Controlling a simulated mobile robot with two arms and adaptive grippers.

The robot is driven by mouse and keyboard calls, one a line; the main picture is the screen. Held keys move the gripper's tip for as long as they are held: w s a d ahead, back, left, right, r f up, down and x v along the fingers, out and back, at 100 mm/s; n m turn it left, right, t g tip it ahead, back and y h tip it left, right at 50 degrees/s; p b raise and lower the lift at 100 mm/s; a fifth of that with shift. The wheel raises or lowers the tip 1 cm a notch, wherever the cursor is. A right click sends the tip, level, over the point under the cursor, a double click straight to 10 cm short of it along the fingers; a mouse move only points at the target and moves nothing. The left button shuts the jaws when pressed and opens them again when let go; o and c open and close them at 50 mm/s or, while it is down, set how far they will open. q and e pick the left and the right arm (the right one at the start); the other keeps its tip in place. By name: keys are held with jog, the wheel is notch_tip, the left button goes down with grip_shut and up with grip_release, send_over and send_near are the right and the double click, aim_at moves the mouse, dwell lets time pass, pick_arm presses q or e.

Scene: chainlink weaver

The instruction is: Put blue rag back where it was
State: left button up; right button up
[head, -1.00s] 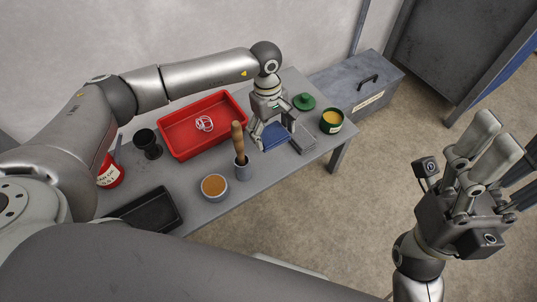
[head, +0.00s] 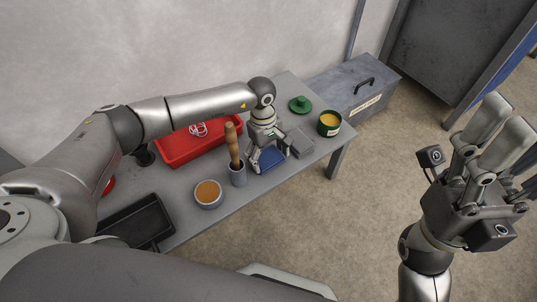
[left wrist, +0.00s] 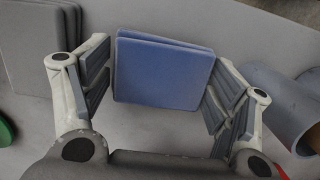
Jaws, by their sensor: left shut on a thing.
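The blue rag (head: 271,160) is a flat folded square near the front edge of the grey table. In the left wrist view the blue rag (left wrist: 163,70) lies between the two finger pads, its folded layers showing. I cannot tell whether the rag touches the table. A grey folded rag (head: 299,143) lies just to its right; it also shows in the left wrist view (left wrist: 40,45). My right gripper (head: 500,130) is raised over the floor at right, away from the table; its opening is unclear.
A grey-blue cup (head: 238,175) with a wooden-handled tool stands close left of the rag. A bowl (head: 208,194), red tray (head: 178,155) and black tray (head: 137,222) lie farther left. A green tin (head: 329,124) and green lid (head: 300,104) stand right and behind.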

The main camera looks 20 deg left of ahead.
pick_arm(q)
jog(key=o, duration=1)
jog(key=shift+f, duration=0.1)
jog(key=shift+c, duration=0.2)
